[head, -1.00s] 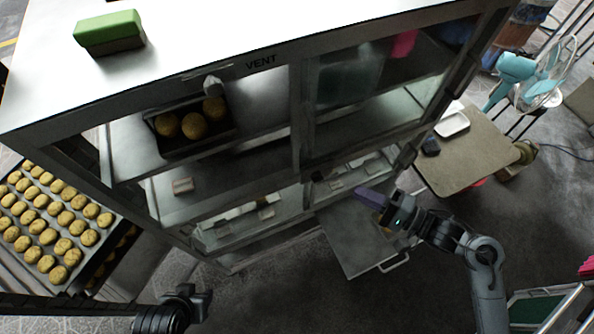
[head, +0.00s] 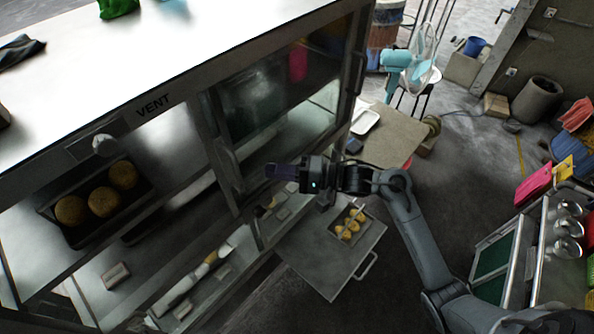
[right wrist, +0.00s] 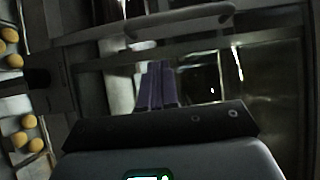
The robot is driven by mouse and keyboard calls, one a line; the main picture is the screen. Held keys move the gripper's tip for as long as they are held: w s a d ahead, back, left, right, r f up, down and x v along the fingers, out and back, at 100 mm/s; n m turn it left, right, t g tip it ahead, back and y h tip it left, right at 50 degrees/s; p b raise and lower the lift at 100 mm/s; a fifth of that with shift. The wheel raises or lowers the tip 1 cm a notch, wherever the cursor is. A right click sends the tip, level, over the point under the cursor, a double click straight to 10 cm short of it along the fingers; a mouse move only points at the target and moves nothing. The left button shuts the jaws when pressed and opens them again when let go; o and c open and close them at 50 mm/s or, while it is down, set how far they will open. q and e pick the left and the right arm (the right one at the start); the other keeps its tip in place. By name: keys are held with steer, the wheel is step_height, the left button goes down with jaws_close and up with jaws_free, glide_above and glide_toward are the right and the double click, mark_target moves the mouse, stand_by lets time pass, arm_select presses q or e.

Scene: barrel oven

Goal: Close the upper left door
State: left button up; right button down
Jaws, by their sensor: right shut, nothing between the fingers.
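The oven's upper left compartment (head: 180,140) is open at the front in the head view, with a dark tray of rolls (head: 103,202) inside. I cannot clearly make out its door panel. My right gripper (head: 270,171) is shut and empty, to the right of that opening and in front of the oven's middle. Its purple fingers lie together in the right wrist view (right wrist: 156,86). A pale bar handle (right wrist: 180,21) shows beyond them there; I cannot tell which door it belongs to. My left gripper is out of view.
The upper right glass door (head: 262,105) looks shut. A lower door (head: 318,280) with a handle hangs open below my right arm, near a small tray of rolls (head: 346,228). A beige table (head: 390,138) stands right. Open floor lies farther right.

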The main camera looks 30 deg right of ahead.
steer(key=shift+w+a+p, duration=0.15)
steer(key=shift+a+p, duration=0.1)
steer(key=shift+a, duration=1)
steer(key=shift+w+a+p, duration=0.15)
steer(key=shift+a+p, duration=0.05)
steer(key=shift+a, duration=1)
